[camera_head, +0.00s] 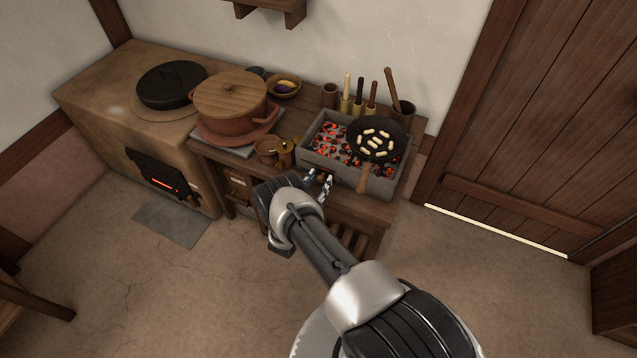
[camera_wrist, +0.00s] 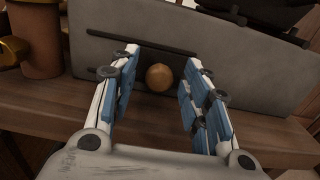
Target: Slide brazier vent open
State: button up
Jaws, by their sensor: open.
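The brazier (camera_head: 346,177) is a grey box of glowing coals on the wooden table. A dark pan (camera_head: 378,140) with pale pieces rests over its right part. In the wrist view, the brazier's front wall (camera_wrist: 245,75) faces me, with dark horizontal rails (camera_wrist: 140,41) and a round wooden knob (camera_wrist: 159,77) low on it. My gripper (camera_head: 322,180) is in front of that wall. In the wrist view my gripper (camera_wrist: 165,60) is open, its blue-padded fingers on either side of the knob with gaps to both. The vent plate's edges are hard to tell from the wall.
A brass pot (camera_head: 286,153) and clay cup (camera_head: 266,150) stand close to the brazier's left. A lidded clay pot (camera_head: 233,108) stands further left. The floor in front is clear.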

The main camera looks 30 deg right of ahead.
grip_shut()
dwell(0.5)
